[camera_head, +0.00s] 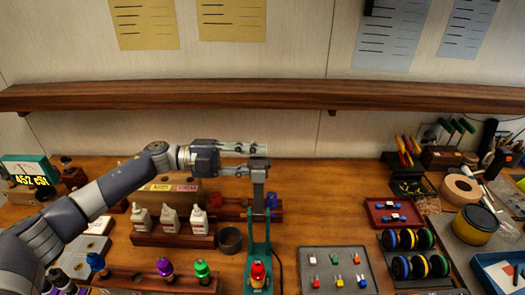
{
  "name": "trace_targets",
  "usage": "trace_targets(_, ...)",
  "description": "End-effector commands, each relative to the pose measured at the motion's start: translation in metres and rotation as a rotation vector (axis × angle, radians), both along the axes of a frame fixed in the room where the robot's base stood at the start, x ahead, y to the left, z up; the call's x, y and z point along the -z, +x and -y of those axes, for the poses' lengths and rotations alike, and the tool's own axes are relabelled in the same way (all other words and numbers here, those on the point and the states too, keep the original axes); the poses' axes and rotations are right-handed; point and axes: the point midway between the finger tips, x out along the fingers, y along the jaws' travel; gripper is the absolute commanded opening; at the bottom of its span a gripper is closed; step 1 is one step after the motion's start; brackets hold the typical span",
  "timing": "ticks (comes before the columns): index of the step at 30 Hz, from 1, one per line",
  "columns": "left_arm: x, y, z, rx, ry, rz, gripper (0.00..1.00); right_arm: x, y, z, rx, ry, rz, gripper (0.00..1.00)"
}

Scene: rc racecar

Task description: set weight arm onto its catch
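The weight arm (258,190) is a grey metal bar with a wider block at its top. It stands upright on a narrow teal stand (247,262). My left gripper (254,159) reaches in from the left at the height of the block. Its two fingers are clearly apart, one above the other in the picture. Their tips are at or right beside the block, and I cannot tell whether they touch it. The catch cannot be made out for certain. A red knob-like part (257,273) sits at the stand's near end. My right gripper is not in view.
White bottles (170,219) stand in a wooden rack left of the stand. A dark ring-shaped cup (230,240) is close to its left side. A grey tray (337,272) with small coloured parts lies to the right. A wooden shelf (290,95) crosses the wall above.

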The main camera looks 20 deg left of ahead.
Motion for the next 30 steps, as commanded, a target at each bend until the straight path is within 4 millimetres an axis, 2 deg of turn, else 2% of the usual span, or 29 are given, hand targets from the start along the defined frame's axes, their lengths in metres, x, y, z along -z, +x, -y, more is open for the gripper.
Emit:
trace_targets(1,-0.003,0.002,0.006,-0.001,-0.002,0.001,0.30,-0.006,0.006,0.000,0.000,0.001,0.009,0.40)
trace_targets(6,-0.001,0.005,0.017,-0.001,0.000,0.001,0.30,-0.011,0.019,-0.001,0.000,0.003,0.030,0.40)
trace_targets(14,0.000,0.006,0.019,-0.002,0.001,0.001,0.30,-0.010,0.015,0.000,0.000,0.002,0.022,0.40)
trace_targets(15,0.000,0.006,0.018,-0.002,0.001,0.001,0.28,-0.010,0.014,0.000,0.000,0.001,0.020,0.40)
trace_targets(19,0.000,0.006,0.018,-0.001,0.001,0.001,0.00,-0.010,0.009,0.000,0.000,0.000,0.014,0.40)
trace_targets(30,-0.002,0.006,0.021,-0.002,0.002,0.019,0.00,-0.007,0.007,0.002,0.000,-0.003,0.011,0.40)
